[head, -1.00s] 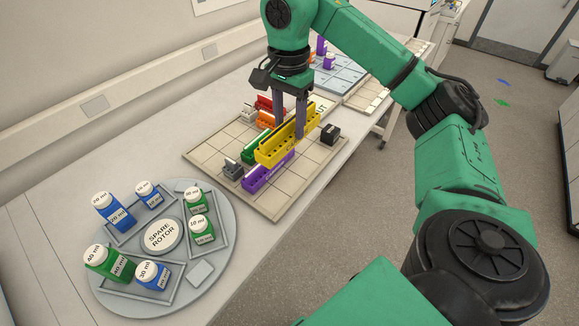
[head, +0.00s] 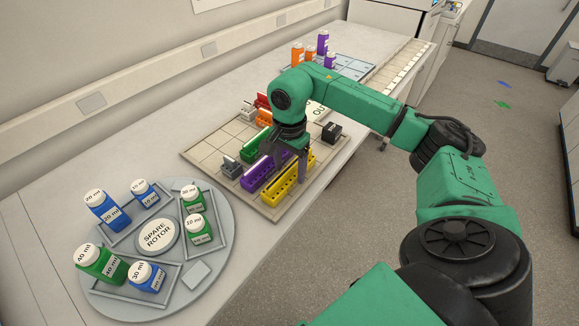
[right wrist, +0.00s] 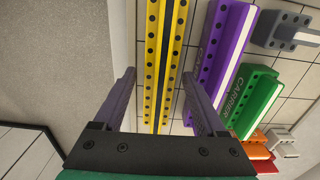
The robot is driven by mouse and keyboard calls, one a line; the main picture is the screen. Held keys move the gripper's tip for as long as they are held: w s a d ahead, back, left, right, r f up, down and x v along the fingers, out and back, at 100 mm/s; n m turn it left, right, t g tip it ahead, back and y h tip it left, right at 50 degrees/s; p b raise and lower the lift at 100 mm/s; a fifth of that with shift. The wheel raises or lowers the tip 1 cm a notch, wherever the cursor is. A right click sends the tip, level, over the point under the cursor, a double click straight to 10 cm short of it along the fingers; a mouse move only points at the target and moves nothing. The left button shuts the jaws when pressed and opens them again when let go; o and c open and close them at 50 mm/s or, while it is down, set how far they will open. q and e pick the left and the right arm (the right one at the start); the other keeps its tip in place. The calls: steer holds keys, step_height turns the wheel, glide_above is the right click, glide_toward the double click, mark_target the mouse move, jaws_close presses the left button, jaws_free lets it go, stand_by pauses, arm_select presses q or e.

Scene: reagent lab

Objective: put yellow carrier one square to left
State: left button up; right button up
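The yellow carrier (head: 277,193) rests on the tiled board (head: 205,156), along its near right side, beside the purple carrier (head: 254,178). In the right wrist view, the yellow carrier (right wrist: 164,60) lies lengthwise between the fingertips, and the purple carrier (right wrist: 222,50) is on its right. My right gripper (head: 291,166) is low over the yellow carrier. Its fingers (right wrist: 158,75) are apart, one on each side, with gaps showing. The arm hides part of the yellow carrier in the head view. My left gripper is not in view.
A green carrier (head: 257,146), a grey block (head: 231,167) and a black block (head: 331,133) stand on the board. Orange (head: 265,117) and red (head: 262,101) pieces sit behind. A round tray (head: 214,262) with several bottles is at the front left.

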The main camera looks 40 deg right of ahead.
mark_target(289, 167)
steer(key=shift+r, duration=0.1)
steer(key=shift+w+r, duration=0.1)
steer(key=shift+r, duration=0.15)
step_height(289, 167, up, 6)
steer(key=shift+f+b, duration=0.15)
steer(key=shift+b, duration=0.55)
step_height(289, 167, up, 6)
steer(key=shift+f+p, duration=0.1)
steer(key=shift+p, duration=0.8)
